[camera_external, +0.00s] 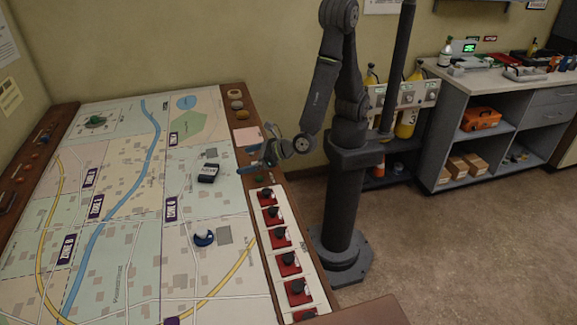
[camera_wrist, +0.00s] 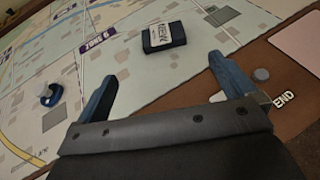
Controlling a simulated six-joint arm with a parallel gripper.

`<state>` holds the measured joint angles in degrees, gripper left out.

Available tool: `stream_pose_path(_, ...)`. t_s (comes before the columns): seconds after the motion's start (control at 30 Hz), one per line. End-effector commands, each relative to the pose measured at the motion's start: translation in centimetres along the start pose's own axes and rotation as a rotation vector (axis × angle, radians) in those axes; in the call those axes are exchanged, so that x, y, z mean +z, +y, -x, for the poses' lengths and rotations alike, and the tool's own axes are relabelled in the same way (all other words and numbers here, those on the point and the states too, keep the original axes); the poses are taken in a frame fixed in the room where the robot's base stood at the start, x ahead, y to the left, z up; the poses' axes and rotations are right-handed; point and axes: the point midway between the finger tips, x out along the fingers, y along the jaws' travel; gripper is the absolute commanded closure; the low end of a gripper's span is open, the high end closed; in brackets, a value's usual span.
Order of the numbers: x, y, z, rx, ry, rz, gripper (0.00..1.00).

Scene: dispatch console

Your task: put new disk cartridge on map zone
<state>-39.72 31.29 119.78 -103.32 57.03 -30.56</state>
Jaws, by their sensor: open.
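The new disk cartridge (camera_external: 208,173) is a dark, flat block with a white label on the map surface, right of centre. In the wrist view the cartridge (camera_wrist: 163,37) shows its label reading "NEW" and lies ahead of the fingertips. The printed map (camera_external: 130,235) covers the table, with dark zone labels; the "ZONE 6" label (camera_wrist: 97,43) is just left of the cartridge in the wrist view. My gripper (camera_external: 257,163) is over the table's right side, apart from the cartridge. In the wrist view its blue fingers (camera_wrist: 162,73) are spread wide with nothing between them.
A blue and white rounded object (camera_external: 204,238) lies on the map below the cartridge. Several red switches (camera_external: 278,238) line the right border panel. A pale pink pad (camera_external: 247,135) and several small round items (camera_external: 236,104) sit on the wooden rim. Much of the map is clear.

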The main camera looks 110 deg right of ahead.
Motion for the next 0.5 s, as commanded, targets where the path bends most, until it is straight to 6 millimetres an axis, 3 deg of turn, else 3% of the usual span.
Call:
stream_pose_path(0.17, -0.1, -0.2, -2.4, -0.007, 0.001, 0.001, 0.0)
stream_pose_path(0.5, -0.1, -0.2, -9.6, -0.006, 0.001, 0.001, 0.0)
